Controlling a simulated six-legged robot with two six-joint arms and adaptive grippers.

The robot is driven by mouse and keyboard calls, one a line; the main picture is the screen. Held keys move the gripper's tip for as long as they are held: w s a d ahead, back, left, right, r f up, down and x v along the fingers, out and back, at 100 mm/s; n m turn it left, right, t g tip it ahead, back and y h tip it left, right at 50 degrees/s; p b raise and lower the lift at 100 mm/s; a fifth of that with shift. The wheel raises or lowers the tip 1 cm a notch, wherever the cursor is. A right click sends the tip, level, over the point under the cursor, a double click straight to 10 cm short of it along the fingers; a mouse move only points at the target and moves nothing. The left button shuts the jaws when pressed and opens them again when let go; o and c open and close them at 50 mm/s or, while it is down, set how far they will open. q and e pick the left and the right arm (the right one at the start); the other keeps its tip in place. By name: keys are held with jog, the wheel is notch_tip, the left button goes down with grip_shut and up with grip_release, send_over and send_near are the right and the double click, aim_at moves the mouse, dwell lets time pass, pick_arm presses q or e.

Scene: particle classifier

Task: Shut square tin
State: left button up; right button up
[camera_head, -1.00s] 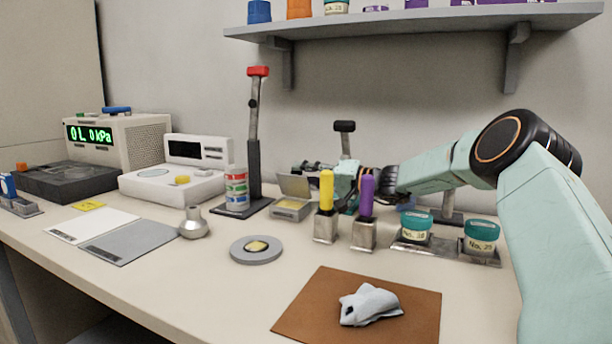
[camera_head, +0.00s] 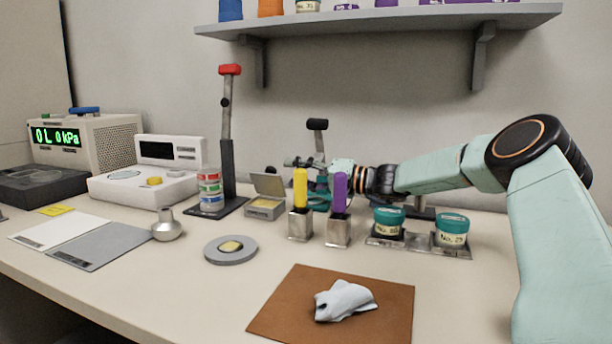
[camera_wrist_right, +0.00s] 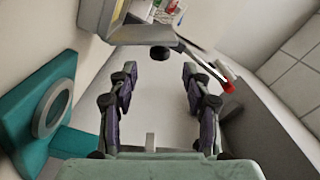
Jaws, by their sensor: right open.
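The square tin (camera_head: 264,208) stands toward the back of the bench, right of the red-topped lever stand. Its lid (camera_head: 268,184) is raised and tilted back, and something yellowish shows inside. My right gripper (camera_head: 296,163) is above and to the right of the tin, behind the yellow-handled tool and apart from the lid. In the right wrist view its two fingers (camera_wrist_right: 160,85) are spread with nothing between them. A grey angular piece at the top of that view may be the tin's lid, but I cannot tell for sure. My left gripper is not in view.
Yellow (camera_head: 300,188) and purple (camera_head: 340,192) handled tools stand in metal blocks in front of my right gripper. The lever stand (camera_head: 228,160) rises left of the tin. Teal-lidded jars (camera_head: 389,220) sit to the right. A grey disc (camera_head: 231,250) lies in front.

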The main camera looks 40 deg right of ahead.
jog(key=shift+v, duration=1.35)
